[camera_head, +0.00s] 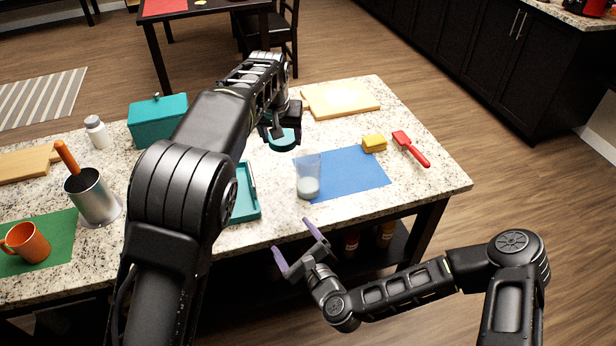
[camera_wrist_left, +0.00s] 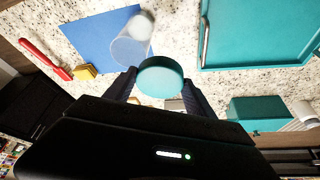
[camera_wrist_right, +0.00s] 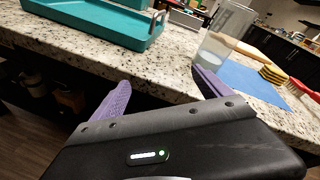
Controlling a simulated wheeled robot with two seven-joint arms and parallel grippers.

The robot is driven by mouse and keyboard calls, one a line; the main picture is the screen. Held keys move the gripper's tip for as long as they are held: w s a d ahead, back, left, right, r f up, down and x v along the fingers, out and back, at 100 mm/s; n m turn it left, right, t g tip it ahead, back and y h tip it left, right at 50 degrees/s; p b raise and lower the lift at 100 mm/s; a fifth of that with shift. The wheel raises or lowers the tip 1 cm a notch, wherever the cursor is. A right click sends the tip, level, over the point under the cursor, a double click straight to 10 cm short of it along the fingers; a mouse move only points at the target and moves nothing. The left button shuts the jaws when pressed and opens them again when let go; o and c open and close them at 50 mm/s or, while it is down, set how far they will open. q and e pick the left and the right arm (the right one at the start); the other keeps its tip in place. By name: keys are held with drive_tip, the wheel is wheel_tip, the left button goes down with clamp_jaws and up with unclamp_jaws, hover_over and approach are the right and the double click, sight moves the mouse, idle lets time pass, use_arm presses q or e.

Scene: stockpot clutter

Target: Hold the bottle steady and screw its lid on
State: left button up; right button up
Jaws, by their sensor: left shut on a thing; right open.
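The bottle (camera_head: 308,177) is a clear, open-topped container with white contents at its bottom. It stands upright on the near left part of the blue mat (camera_head: 352,172). It also shows in the left wrist view (camera_wrist_left: 130,46) and the right wrist view (camera_wrist_right: 222,40). The round teal lid (camera_head: 282,142) is held between the fingers of my left gripper (camera_head: 284,133), behind and left of the bottle, apart from it. The lid fills the jaws in the left wrist view (camera_wrist_left: 160,76). My right gripper (camera_head: 292,237) has purple fingers, open and empty, in front of the table's near edge.
A teal tray (camera_head: 247,204) lies left of the bottle, partly hidden by my left arm. A yellow sponge (camera_head: 374,143), red brush (camera_head: 411,149) and cutting board (camera_head: 341,98) lie right and behind. A teal box (camera_head: 157,121), metal pot (camera_head: 95,198) and orange mug (camera_head: 27,242) stand left.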

sight(310, 176)
use_arm(q)
drive_tip(key=d+r+m, duration=0.1)
drive_tip(key=d+r, duration=0.2)
drive_tip(key=d, duration=0.3)
drive_tip(key=shift+w+d+r+m+h, duration=0.2)
drive_tip(key=shift+w+m+h, duration=0.1)
use_arm(e)
drive_tip(key=w+d+r+m+t+h, duration=0.3)
drive_tip(key=w+d+r+m+t, duration=0.1)
drive_tip(key=m, duration=0.5)
wheel_tip(310, 176, up, 4)
drive_tip(key=shift+w+d+f+h, duration=0.1)
drive_tip(key=shift+w+d+h, duration=0.3)
drive_tip(key=shift+w+d, duration=0.55)
drive_tip(key=shift+w+a, duration=0.1)
drive_tip(key=shift+a, duration=0.05)
drive_tip(key=shift+w+a, duration=0.1)
drive_tip(key=shift+w, duration=0.3)
drive_tip(key=w, duration=0.3)
drive_tip(key=w+a, duration=0.1)
drive_tip(key=w, duration=0.7)
drive_tip(key=shift+a, duration=0.35)
drive_tip(key=shift+c, duration=0.6)
clamp_jaws()
